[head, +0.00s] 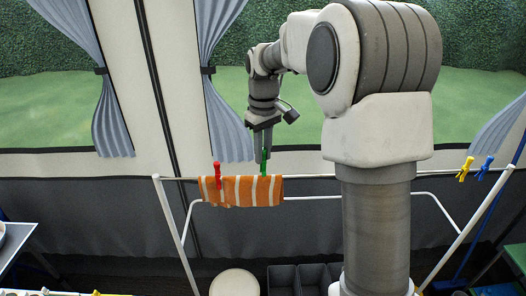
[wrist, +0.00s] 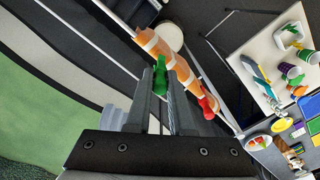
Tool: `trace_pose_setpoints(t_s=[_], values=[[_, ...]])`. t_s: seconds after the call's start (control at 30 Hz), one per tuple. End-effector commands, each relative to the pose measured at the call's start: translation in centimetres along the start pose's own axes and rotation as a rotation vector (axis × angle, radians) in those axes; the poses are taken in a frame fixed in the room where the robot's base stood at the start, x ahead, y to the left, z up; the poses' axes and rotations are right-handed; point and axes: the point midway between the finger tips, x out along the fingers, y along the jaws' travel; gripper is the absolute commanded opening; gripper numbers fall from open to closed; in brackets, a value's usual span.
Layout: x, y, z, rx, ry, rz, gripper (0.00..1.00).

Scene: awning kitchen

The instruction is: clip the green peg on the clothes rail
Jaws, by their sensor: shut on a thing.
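The green peg (head: 264,162) is upright between the fingers of my gripper (head: 262,142), at the right part of the orange striped towel. In the wrist view the peg (wrist: 160,78) sits between the two fingertips (wrist: 161,88), which are shut on it. The towel (head: 241,190) hangs over the clothes rail (head: 320,177). The peg's lower end overlaps the rail and the towel's top edge; I cannot tell whether its jaws are around them. The towel also shows in the wrist view (wrist: 181,69).
A red peg (head: 217,175) is on the towel's left part. A yellow peg (head: 465,169) and a blue peg (head: 485,167) are on the rail's far right. A round white top (head: 235,283) and dark bins (head: 297,278) stand below. A cluttered table (wrist: 275,60) shows in the wrist view.

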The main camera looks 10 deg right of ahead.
Motion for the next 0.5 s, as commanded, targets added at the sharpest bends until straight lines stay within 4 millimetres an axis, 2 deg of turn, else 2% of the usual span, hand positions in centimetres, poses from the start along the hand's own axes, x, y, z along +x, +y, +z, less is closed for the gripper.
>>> trace_pose_setpoints(t_s=[0.5], values=[[1.11,0.00,0.03,0.000,-0.001,0.000,0.00]])
